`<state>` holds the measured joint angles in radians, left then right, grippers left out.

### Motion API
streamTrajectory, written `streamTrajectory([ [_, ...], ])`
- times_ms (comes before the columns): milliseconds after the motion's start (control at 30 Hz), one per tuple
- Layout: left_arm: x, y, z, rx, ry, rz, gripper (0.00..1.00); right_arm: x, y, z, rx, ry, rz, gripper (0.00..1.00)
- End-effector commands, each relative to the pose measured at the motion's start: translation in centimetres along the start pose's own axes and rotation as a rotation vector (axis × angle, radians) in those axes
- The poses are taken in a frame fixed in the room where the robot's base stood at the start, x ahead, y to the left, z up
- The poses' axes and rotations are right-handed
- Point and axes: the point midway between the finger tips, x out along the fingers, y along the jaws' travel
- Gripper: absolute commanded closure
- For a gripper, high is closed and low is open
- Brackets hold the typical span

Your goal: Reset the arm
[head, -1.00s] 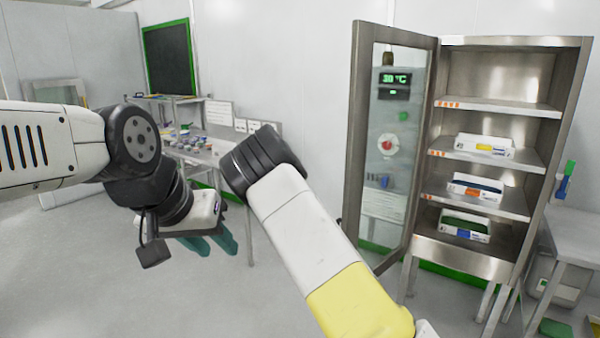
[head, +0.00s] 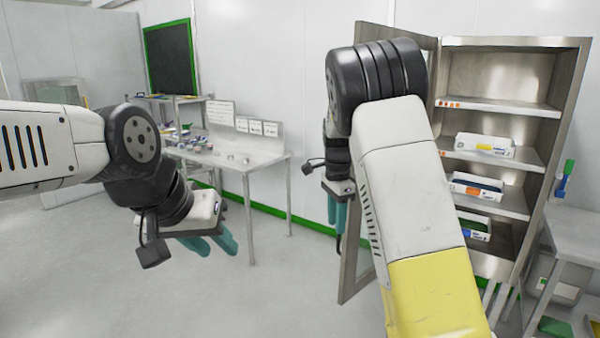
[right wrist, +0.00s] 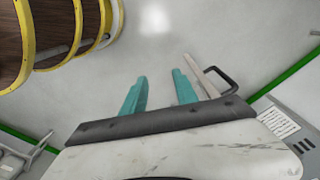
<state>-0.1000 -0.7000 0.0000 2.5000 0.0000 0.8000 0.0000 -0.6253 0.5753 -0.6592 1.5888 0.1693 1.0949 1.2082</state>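My left gripper (head: 212,246) hangs at the left of the head view, its two teal fingers pointing down with a gap between them and nothing held. My right arm rises from the lower right of the head view and bends down at a black joint. My right gripper (head: 337,222) hangs below that joint, in front of the open cabinet door (head: 355,272). In the right wrist view, the right gripper (right wrist: 158,80) has its teal fingers apart, with only pale floor between them. My right arm hides most of the door.
A steel cabinet (head: 500,42) at the right holds white boxes, such as the upper box (head: 485,146), on its shelves. A table (head: 262,163) with small items stands at the back left. Another table (head: 580,225) is at the right edge. Floor at the lower left is clear.

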Motion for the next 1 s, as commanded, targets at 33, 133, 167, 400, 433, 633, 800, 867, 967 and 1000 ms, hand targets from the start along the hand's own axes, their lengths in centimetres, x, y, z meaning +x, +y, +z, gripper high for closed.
streamTrajectory([
  [33, 0.0, 0.0, 0.0, 0.0, 0.0, 0.0, 0.64, -1.5, 1.7, -0.4, -0.047, -0.044, -0.034, 0.65],
  [133, 0.0, 0.0, 0.0, 0.0, 0.0, 0.0, 0.64, -3.7, 4.7, -0.5, -0.172, -0.102, -0.102, 0.65],
  [167, 0.0, 0.0, 0.0, 0.0, 0.0, 0.0, 0.64, -4.4, 5.6, -0.5, -0.212, -0.114, -0.124, 0.65],
  [400, 0.0, 0.0, 0.0, 0.0, 0.0, 0.0, 0.64, -9.3, 13.3, 0.6, -0.548, -0.117, -0.324, 0.65],
  [433, 0.0, 0.0, 0.0, 0.0, 0.0, 0.0, 0.64, -9.8, 14.3, 0.8, -0.591, -0.106, -0.348, 0.65],
  [633, 0.0, 0.0, 0.0, 0.0, 0.0, 0.0, 0.64, -12.1, 21.1, 2.6, -0.886, 0.038, -0.484, 0.65],
  [800, 0.0, 0.0, 0.0, 0.0, 0.0, 0.0, 0.64, -12.3, 25.7, 4.1, -1.097, 0.206, -0.531, 0.65],
  [867, 0.0, 0.0, 0.0, 0.0, 0.0, 0.0, 0.64, -12.2, 26.8, 4.4, -1.151, 0.256, -0.534, 0.65],
  [967, 0.0, 0.0, 0.0, 0.0, 0.0, 0.0, 0.64, -11.9, 27.9, 4.8, -1.212, 0.315, -0.53, 0.65],
  [1000, 0.0, 0.0, 0.0, 0.0, 0.0, 0.0, 0.64, -11.8, 28.2, 4.9, -1.229, 0.331, -0.529, 0.65],
])
